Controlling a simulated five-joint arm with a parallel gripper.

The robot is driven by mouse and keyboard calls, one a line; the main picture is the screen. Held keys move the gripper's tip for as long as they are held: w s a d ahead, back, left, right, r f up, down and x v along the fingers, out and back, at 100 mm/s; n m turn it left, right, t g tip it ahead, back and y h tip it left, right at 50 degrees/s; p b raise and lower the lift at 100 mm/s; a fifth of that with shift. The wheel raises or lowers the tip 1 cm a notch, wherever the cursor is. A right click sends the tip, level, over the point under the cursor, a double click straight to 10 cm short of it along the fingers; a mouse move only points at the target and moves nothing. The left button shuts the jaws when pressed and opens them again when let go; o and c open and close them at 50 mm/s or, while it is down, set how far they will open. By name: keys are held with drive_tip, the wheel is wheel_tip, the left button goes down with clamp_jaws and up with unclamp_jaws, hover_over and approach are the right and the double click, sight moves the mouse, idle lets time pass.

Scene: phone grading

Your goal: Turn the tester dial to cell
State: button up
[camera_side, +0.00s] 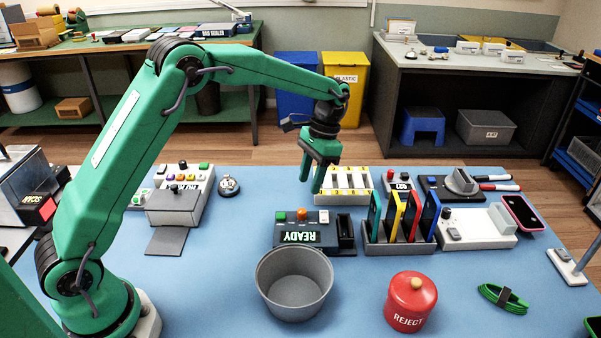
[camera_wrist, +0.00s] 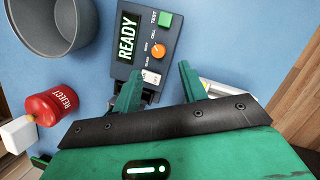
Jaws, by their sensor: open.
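The tester (camera_side: 305,232) is a dark box on the blue table with a green READY display, a green TEST button and an orange dial (camera_side: 301,214). In the wrist view the tester (camera_wrist: 128,70) lies ahead of my gripper, and its orange dial (camera_wrist: 158,50) has small labels beside it, one reading CELL. I cannot tell which label the dial points to. My gripper (camera_side: 310,186) is open and empty, above and behind the tester in the side view. In the wrist view its two fingers (camera_wrist: 159,78) point toward the dial, apart from it.
A grey bin (camera_side: 294,284) and a red REJECT canister (camera_side: 410,301) stand in front. A rack of coloured phones (camera_side: 400,243) is right of the tester. A white slotted tray (camera_side: 346,184) sits behind. A grey box (camera_side: 173,206) is left.

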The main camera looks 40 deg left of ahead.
sight(301, 210)
drive_tip(key=n, duration=0.2)
drive_tip(key=n+g, duration=0.1)
drive_tip(key=shift+w+n, duration=0.25)
drive_tip(key=shift+n, duration=0.15)
drive_tip(key=shift+f, duration=0.1)
drive_tip(key=shift+x, duration=3.9)
clamp_jaws()
